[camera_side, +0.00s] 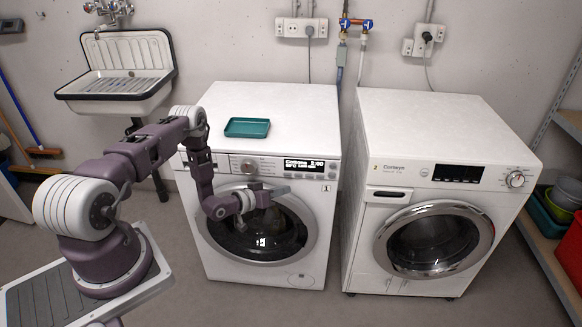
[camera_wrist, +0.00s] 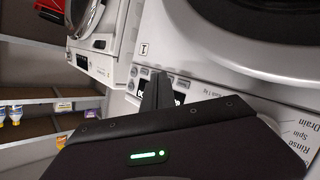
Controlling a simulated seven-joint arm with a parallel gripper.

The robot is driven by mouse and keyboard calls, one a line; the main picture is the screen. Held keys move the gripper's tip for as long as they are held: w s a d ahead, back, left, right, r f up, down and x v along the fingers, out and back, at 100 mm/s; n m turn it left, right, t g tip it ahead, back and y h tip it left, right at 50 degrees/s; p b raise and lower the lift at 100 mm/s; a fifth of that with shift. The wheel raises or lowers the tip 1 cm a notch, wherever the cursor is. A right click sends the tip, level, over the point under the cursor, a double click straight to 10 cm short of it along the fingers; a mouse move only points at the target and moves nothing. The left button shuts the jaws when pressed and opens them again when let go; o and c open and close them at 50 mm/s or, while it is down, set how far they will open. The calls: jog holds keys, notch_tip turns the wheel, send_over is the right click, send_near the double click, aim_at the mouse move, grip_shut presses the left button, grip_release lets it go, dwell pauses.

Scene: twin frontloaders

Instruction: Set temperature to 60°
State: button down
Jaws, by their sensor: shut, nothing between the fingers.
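The left washing machine (camera_side: 225,229) has a control panel with a round dial (camera_side: 248,167) and a lit display (camera_side: 304,166). The display shows a programme name, a time that looks like 2:00 and a small lower line too small to read surely. My gripper (camera_side: 283,191) is in front of this panel, below the display. In the wrist view my gripper's fingers (camera_wrist: 158,84) are together and empty, over the panel. They hide much of the display (camera_wrist: 177,88). Small buttons (camera_wrist: 133,85) show beside them. I cannot tell whether the fingertips touch the panel.
The right machine (camera_side: 365,235) stands beside it, with a dark display (camera_side: 458,173) and a dial (camera_side: 515,179). A teal tray (camera_side: 247,127) lies on the left machine. A sink (camera_side: 125,70) hangs at the left. A shelf (camera_side: 545,215) stands at the right.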

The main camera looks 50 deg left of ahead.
jog(key=shift+s+d, duration=0.8)
jog(key=shift+d, duration=0.1)
jog(key=shift+s+d, duration=0.25)
jog(key=shift+s, duration=0.1)
jog(key=shift+d, duration=0.1)
jog(key=shift+s+d, duration=1.75)
jog(key=shift+s, duration=0.1)
jog(key=shift+d, duration=0.1)
jog(key=shift+s+d, duration=1.9)
jog(key=shift+s, duration=0.1)
